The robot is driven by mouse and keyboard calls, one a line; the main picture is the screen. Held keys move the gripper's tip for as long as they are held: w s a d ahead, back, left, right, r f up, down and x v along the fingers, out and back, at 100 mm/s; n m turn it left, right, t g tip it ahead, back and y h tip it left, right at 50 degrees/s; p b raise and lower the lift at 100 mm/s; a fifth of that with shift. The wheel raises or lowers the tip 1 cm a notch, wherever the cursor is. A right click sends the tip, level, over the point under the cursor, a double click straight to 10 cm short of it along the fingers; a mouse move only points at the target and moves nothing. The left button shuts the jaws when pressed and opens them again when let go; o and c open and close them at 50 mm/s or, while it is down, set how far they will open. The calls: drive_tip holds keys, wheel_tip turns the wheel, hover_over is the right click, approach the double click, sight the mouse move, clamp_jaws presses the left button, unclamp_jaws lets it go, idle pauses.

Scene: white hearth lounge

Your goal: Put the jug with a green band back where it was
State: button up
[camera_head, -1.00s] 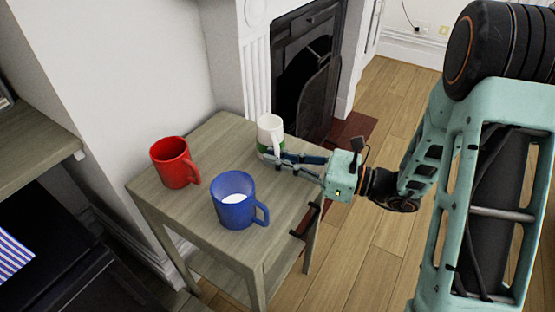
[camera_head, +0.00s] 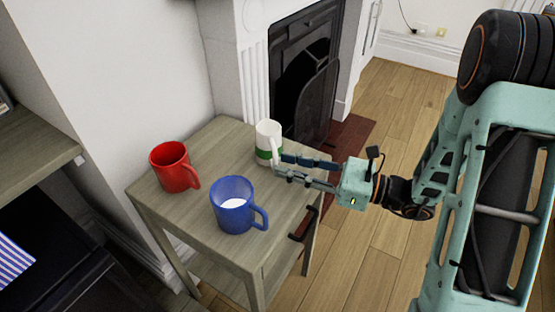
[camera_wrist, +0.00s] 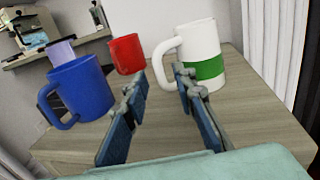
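The white jug with a green band (camera_head: 266,141) stands upright on the small wooden table (camera_head: 225,139), near its back right corner. In the wrist view the jug (camera_wrist: 207,50) is just ahead, its handle pointing left between the lines of my fingers. My gripper (camera_head: 279,166) is at the right of the jug, fingers level and pointing at it. In the wrist view the fingers (camera_wrist: 158,88) are apart with nothing between them, close to the handle; I cannot tell whether one touches the jug.
A red mug (camera_head: 174,167) stands at the table's left and a blue mug (camera_head: 234,205) with white contents stands at the front. The fireplace (camera_head: 303,75) is behind the table. Wooden floor (camera_head: 400,105) lies open to the right.

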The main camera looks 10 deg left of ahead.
drive_tip(key=s+d+p, duration=0.1)
drive_tip(key=d, duration=0.7)
drive_tip(key=shift+d+p, duration=0.3)
drive_tip(key=shift+s+a, duration=0.1)
drive_tip(key=shift+s, duration=0.05)
